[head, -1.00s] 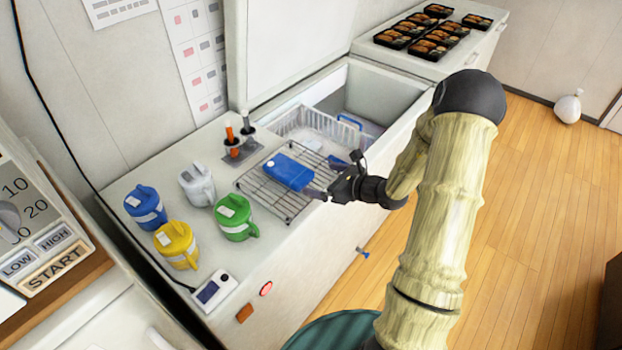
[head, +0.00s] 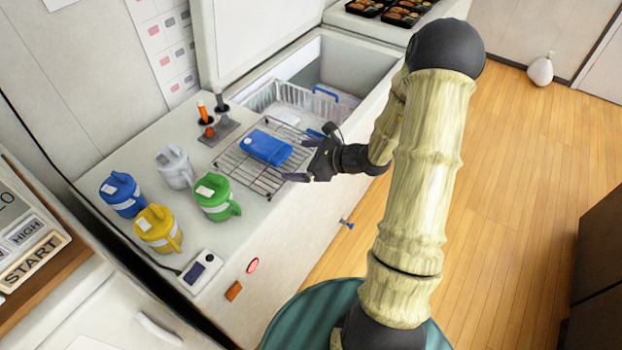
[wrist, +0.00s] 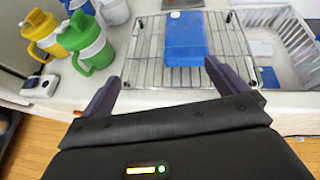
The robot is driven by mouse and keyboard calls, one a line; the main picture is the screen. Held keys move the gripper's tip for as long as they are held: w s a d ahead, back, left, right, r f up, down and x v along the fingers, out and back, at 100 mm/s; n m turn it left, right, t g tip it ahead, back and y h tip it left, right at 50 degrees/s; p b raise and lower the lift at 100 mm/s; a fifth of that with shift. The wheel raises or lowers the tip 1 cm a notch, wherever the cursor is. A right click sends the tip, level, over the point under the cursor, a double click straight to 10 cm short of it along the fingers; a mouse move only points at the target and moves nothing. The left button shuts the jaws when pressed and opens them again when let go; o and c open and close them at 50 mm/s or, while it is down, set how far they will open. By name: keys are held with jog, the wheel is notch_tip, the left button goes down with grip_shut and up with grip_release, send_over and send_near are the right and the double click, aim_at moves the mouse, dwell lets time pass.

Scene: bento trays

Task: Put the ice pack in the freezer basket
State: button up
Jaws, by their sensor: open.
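The blue ice pack (head: 266,148) lies flat on a wire rack (head: 231,166) on the white counter. In the wrist view the ice pack (wrist: 186,40) lies ahead of my fingertips, closer to the right finger's line. My gripper (head: 302,160) is open and empty at the rack's front right edge, apart from the ice pack. Both spread fingers of my gripper (wrist: 162,74) show in the wrist view. The white wire freezer basket (head: 300,106), with a blue handle, sits in the open freezer behind the rack. Something pale lies inside it.
Green (head: 216,198), yellow (head: 157,229), blue (head: 121,194) and whitish (head: 175,167) jugs stand left of the rack. A holder with orange-topped and dark-topped items (head: 218,130) stands behind it.

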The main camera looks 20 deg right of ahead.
jog(key=s+a+r+n+g+h, duration=0.1)
jog(key=s+a+n+g, duration=0.3)
jog(key=s+n, duration=0.3)
jog(key=s+a+r+n+g+h, duration=0.1)
jog(key=s+a+n+g, duration=0.25)
jog(key=s+n, duration=0.35)
jog(key=s+d+r+n+h, duration=0.3)
jog(key=r+n+h, duration=0.2)
jog(key=n, duration=0.7)
jog(key=shift+s+d+r+t+h, duration=0.35)
jog(key=shift+t+h, duration=0.1)
jog(key=shift+h, duration=0.45)
jog(key=shift+c, duration=0.5)
